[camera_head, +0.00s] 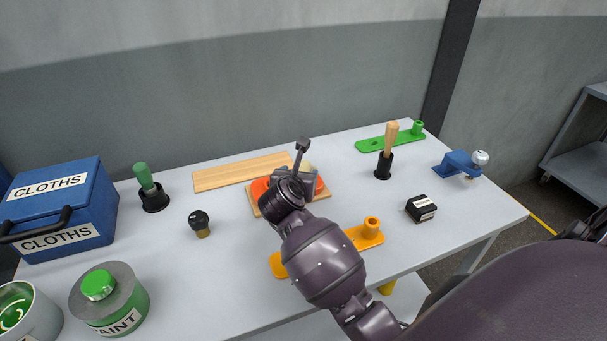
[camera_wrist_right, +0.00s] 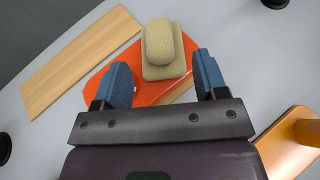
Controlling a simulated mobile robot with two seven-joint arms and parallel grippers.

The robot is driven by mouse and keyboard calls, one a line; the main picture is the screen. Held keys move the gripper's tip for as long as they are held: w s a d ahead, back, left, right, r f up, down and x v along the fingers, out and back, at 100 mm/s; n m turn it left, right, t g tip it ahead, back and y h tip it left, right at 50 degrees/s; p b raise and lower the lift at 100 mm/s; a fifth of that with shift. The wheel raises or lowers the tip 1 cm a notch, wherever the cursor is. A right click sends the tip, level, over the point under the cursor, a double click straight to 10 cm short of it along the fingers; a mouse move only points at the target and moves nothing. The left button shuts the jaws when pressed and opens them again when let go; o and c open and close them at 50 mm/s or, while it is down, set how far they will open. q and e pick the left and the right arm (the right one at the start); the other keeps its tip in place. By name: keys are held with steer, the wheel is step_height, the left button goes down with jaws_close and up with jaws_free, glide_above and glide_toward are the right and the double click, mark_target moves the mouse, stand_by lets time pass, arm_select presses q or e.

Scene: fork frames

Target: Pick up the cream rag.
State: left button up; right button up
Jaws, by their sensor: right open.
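The cream rag (camera_wrist_right: 163,48), a thick folded pad with a rounded lump on top, lies on an orange plate (camera_wrist_right: 150,92) in the right wrist view. In the head view only a small pale part of it (camera_head: 307,168) shows behind my right gripper. My right gripper (camera_wrist_right: 160,66) is open, with its two blue-padded fingers apart on either side of the rag's near end. Nothing is held between them. Whether the fingers touch the rag or hang above it, I cannot tell. My left gripper is not in view.
A wooden board (camera_head: 240,171) lies behind. An orange bracket (camera_head: 364,236) is close by on the right. A black knob (camera_head: 199,221), black block (camera_head: 421,208) and upright wooden-handled tool (camera_head: 388,145) stand around. A blue cloths box (camera_head: 75,206) and paint tin (camera_head: 128,306) are left.

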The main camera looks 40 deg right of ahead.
mark_target(302, 169)
steer(key=x, duration=0.4)
steer(key=shift+w+d+r, duration=0.1)
steer(key=shift+w+r, duration=0.05)
steer(key=shift+w, duration=0.05)
steer(key=shift+w+d, duration=0.25)
steer(key=c, duration=1.1)
steer(key=shift+r, duration=0.4)
steer(key=shift+r+p, duration=1.2)
steer(key=shift+r, duration=8.2)
